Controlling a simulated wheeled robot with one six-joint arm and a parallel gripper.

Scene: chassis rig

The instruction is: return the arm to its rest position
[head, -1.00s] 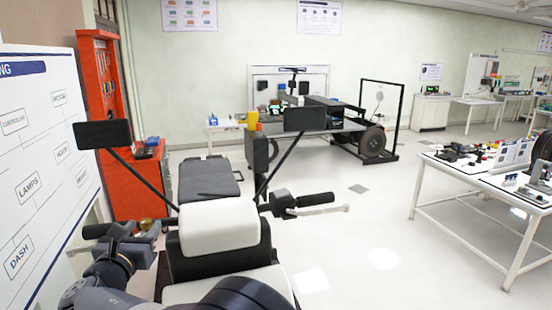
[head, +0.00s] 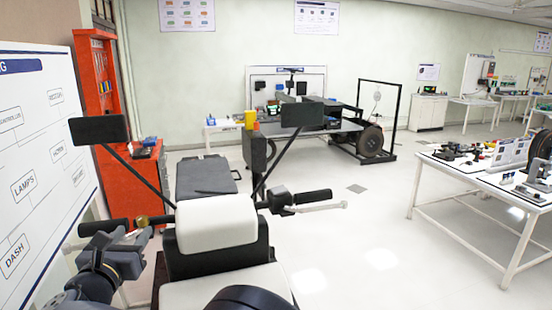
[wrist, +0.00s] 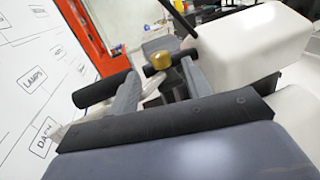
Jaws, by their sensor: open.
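My gripper (head: 118,242) is at the lower left of the head view, close to the scooter's left handlebar grip (head: 103,227). In the wrist view my gripper (wrist: 158,68) has its two grey fingers spread apart with nothing clasped. The black grip (wrist: 103,90) shows beyond the left finger. A brass-coloured knob (wrist: 155,61) on the handlebar appears between the fingertips. Whether a finger touches the handlebar I cannot tell. My arm comes in from the bottom edge of the head view.
The scooter's white front cover (head: 216,222) is right of my gripper. A labelled white board (head: 40,160) stands close on the left. A red tool cabinet (head: 137,190) is behind. A mirror (head: 98,129) rises above my gripper.

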